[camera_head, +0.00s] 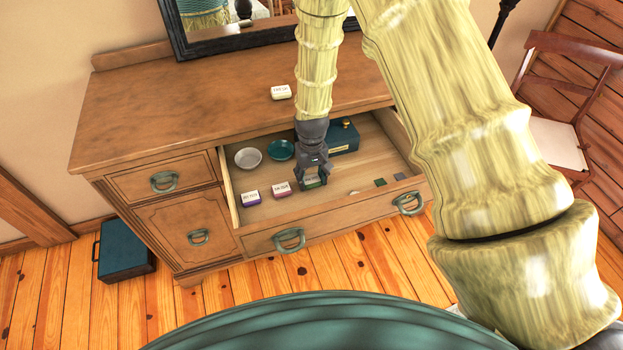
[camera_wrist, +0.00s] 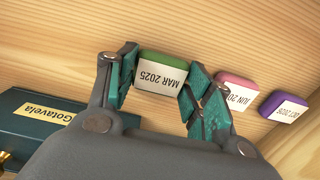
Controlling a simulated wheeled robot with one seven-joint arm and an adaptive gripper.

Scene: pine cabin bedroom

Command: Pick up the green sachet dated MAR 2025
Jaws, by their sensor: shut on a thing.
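The green sachet (camera_wrist: 161,72) has a white label reading MAR 2025, upside down in the wrist view. My gripper (camera_wrist: 160,85) has its two fingers on either side of the sachet and is shut on it. In the head view my gripper (camera_head: 314,180) is down inside the open drawer (camera_head: 345,213), and the green sachet (camera_head: 314,182) shows partly between the fingers. I cannot tell whether the sachet touches the drawer floor. A pink sachet (camera_wrist: 234,92) labelled JUN 20.. is close beside the right finger, which partly covers it. A purple sachet (camera_wrist: 284,106) labelled OCT 2026 lies farther right.
A teal box (camera_head: 344,138) labelled Gotavela sits at the drawer's back, near my gripper. A white bowl (camera_head: 248,158) and a teal bowl (camera_head: 281,150) are at the back left. Small flat pieces (camera_head: 380,182) lie at right. A white labelled block (camera_head: 281,92) is on the dresser top.

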